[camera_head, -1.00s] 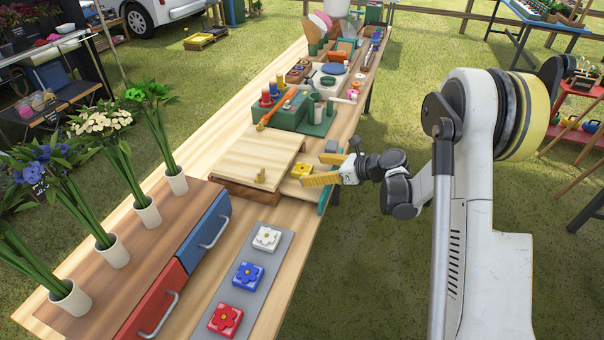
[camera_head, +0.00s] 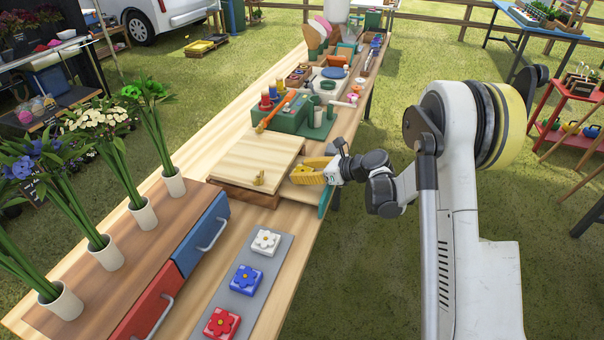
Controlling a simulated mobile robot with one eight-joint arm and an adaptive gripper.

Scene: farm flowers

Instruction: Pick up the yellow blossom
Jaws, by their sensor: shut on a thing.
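The yellow blossom (camera_head: 302,169) is a small yellow block beside the light wooden box, in a shallow open drawer (camera_head: 325,200) with a teal front. It is mostly hidden between the yellow fingers of my gripper (camera_head: 307,171). My gripper reaches in from the right and is shut on the blossom. I cannot tell whether the blossom is still touching the surface under it.
The light wooden box (camera_head: 258,159) with a brass knob stands just left. White (camera_head: 266,242), blue (camera_head: 245,279) and red (camera_head: 222,323) flower blocks lie on a grey strip (camera_head: 279,252) in front. A green holder (camera_head: 288,115) stands behind. Vases line the left.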

